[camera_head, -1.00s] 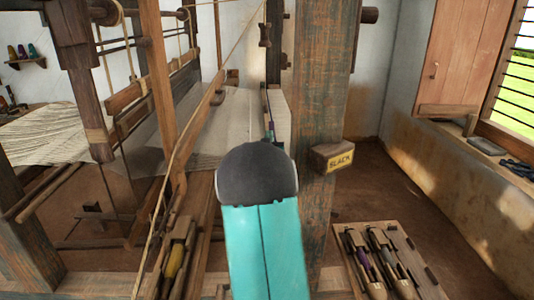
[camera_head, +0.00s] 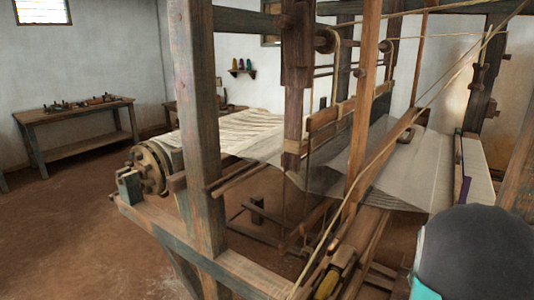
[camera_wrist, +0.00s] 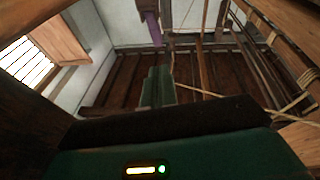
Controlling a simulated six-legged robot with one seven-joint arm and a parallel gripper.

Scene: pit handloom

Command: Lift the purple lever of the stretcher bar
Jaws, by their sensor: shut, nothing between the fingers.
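My arm hides the gripper in the head view.
The wooden loom frame, with a thick post (camera_head: 200,130) and a grey warp sheet (camera_head: 390,165), fills the middle. A toothed wooden roller end (camera_head: 150,170) is at left. A bench (camera_head: 75,115) stands by the far wall. Open floor (camera_head: 60,230) lies at left.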

